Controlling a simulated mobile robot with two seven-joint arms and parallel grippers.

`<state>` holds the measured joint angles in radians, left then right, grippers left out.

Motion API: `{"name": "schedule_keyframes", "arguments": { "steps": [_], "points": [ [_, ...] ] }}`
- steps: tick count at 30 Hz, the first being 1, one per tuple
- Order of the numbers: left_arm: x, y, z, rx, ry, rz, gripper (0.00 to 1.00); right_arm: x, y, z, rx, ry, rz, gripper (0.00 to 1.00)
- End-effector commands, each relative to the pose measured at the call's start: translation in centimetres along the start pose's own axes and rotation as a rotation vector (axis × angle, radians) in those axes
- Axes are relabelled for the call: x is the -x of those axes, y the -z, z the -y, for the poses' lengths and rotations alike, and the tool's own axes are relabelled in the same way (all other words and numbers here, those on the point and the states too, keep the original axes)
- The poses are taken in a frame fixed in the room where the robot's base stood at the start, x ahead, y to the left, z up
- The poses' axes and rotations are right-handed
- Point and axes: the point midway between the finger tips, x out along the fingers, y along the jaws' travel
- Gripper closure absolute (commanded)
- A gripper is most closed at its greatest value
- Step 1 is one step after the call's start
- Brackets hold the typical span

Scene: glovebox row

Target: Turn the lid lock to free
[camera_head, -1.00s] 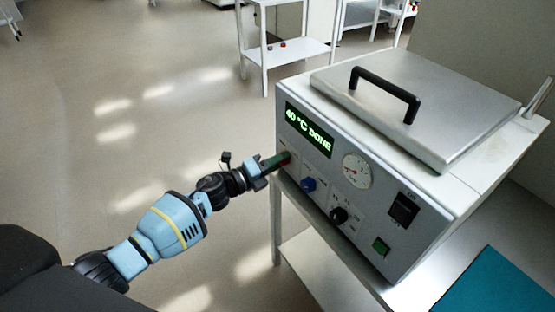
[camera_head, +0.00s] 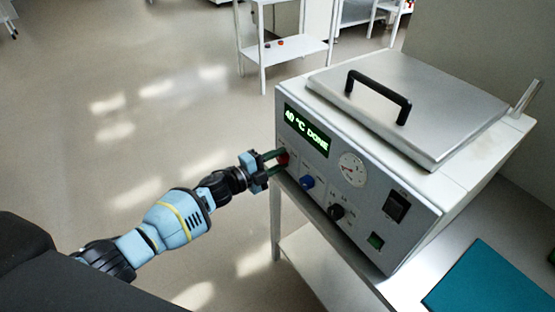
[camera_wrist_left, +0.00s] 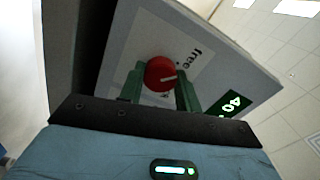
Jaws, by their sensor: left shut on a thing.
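The lid lock is a red round knob (camera_wrist_left: 160,74) on the front panel of the grey bath (camera_head: 345,185). In the wrist view a white mark on it points right and slightly up, below the printed word "free". My left gripper (camera_wrist_left: 160,88) has its two green fingers on either side of the knob and is shut on it. In the head view the left gripper (camera_head: 279,161) reaches the panel's left end, and the red knob (camera_head: 283,158) shows between the fingers. My right gripper is not in view. The other printed label is partly hidden by the fingers.
The display (camera_head: 307,129) reads "40 °C DONE". A blue knob (camera_head: 307,182) and black knob (camera_head: 336,211) sit right of the gripper. The steel lid (camera_head: 410,100) with a black handle (camera_head: 379,92) is closed. A teal mat (camera_head: 490,280) lies at right. Open floor is left.

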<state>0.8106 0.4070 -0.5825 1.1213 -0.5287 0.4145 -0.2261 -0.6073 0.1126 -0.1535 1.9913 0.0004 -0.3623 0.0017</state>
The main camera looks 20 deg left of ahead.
Motion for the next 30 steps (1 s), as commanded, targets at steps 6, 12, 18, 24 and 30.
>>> {"name": "schedule_keyframes", "arguments": {
  "steps": [6,12,18,24,30],
  "points": [
    [0.02,-0.03,-0.03,0.016,0.0,0.0,0.89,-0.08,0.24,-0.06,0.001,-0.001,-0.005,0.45],
    [0.02,-0.03,-0.04,0.016,0.0,0.0,0.89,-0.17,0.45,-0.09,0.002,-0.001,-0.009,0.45],
    [0.02,-0.02,-0.04,0.015,0.0,0.0,0.5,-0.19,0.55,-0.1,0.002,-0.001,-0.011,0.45],
    [0.01,-0.02,-0.02,0.014,0.0,0.0,0.45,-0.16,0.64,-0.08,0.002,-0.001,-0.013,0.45],
    [0.53,-0.06,-0.03,0.013,-0.001,0.001,0.45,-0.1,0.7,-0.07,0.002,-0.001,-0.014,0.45]
  ]
}}
